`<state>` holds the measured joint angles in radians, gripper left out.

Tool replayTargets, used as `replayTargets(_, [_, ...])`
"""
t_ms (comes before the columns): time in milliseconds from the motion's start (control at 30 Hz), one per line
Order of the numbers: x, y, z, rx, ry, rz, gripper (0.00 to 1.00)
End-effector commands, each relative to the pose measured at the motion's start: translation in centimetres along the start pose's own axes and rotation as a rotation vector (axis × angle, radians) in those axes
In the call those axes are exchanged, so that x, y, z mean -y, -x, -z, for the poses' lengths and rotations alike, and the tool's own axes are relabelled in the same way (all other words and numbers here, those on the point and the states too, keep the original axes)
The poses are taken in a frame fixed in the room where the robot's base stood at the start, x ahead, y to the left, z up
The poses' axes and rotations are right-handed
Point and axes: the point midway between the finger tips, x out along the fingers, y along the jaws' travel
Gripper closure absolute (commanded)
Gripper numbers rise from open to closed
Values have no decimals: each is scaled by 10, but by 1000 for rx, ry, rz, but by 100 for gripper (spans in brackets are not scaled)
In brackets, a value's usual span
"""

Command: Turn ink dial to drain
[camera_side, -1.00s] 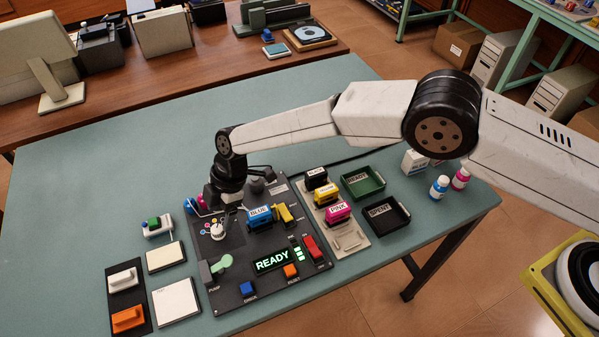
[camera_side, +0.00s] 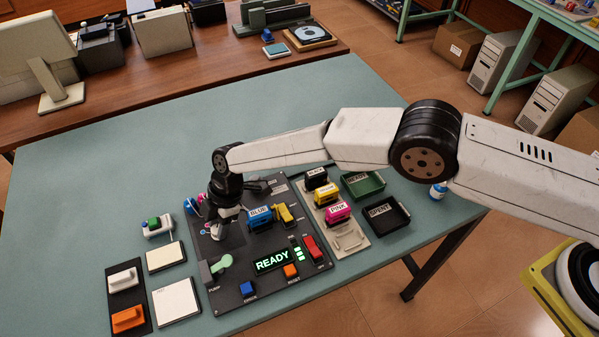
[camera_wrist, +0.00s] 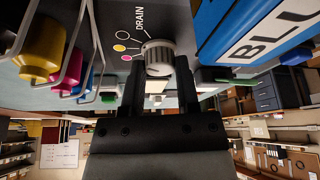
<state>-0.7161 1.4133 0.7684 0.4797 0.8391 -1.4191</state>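The ink dial (camera_wrist: 158,57) is a light grey ribbed knob on the dark panel (camera_side: 225,289). In the wrist view the word DRAIN (camera_wrist: 140,18) is printed beside it, along with several small coloured marks. The dial's pointer direction is not clear.
The blue cartridge (camera_side: 259,217) stands close to the right of my gripper, with a yellow lever (camera_side: 284,213) beyond it. Ink bottles in a wire rack (camera_wrist: 62,65) are close on the other side. A green pump lever (camera_side: 221,264) is in front. The display (camera_side: 272,260) reads READY.

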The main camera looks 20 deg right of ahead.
Motion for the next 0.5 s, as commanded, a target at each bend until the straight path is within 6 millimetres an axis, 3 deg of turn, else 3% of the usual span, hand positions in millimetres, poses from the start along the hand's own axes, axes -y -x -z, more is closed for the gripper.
replayTargets(33, [0, 0, 0, 0, 0, 1, 89])
replayTargets(67, [0, 0, 0, 0, 0, 1, 98])
replayTargets(100, [0, 0, 0, 0, 0, 1, 100])
replayTargets(500, [1, 1, 0, 0, -49, -18, 100])
